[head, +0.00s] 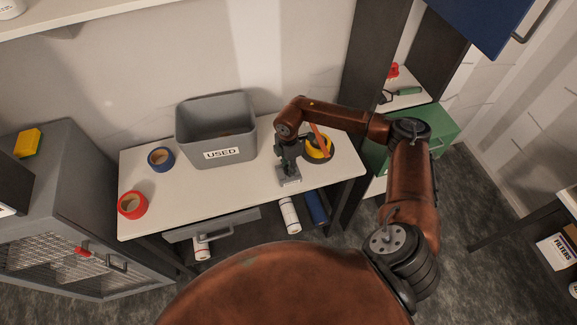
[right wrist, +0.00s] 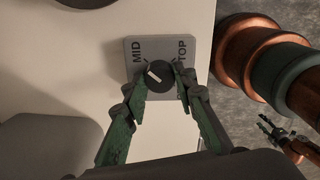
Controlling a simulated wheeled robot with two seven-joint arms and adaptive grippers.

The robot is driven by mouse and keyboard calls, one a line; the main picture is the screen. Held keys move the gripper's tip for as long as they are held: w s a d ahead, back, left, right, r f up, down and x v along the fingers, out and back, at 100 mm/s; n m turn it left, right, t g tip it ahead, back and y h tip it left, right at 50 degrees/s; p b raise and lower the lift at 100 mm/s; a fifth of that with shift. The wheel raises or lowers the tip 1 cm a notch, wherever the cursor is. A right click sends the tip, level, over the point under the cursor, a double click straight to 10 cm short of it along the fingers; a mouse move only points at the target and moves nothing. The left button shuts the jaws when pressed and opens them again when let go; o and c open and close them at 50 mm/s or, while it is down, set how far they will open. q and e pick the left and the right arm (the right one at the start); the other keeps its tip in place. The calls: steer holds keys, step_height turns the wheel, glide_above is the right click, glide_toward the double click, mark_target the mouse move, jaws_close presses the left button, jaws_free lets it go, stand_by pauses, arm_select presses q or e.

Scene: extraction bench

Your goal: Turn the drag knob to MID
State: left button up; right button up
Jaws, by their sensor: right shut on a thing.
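The drag knob (right wrist: 160,76) is a round black dial with a white pointer mark on a grey plate (right wrist: 133,72). The plate reads MID on the left and TOP on the right, and a third label is mostly hidden by a finger. The white mark lies left of the knob's centre, slanting toward the MID side. My right gripper (right wrist: 159,84) is shut on the knob, a green-and-black finger at each side. In the head view the right gripper (head: 288,164) stands over the plate (head: 288,178) on the white bench. A small dark gripper (right wrist: 270,130), seemingly my left, hangs at the wrist view's lower right, its jaws unclear.
A grey USED bin (head: 217,153), blue tape (head: 160,159) and red tape (head: 132,204) are on the bench (head: 200,200). A yellow-and-black round item (head: 319,149) sits close behind my right gripper. Rolls (head: 290,215) lie below the bench.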

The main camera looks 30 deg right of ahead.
steer(key=shift+w+d+m, duration=0.1)
steer(key=shift+d+m, duration=0.05)
steer(key=shift+m, duration=0.15)
steer(key=o, duration=1.2)
steer(key=shift+c, duration=0.2)
step_height(320, 180, up, 12)
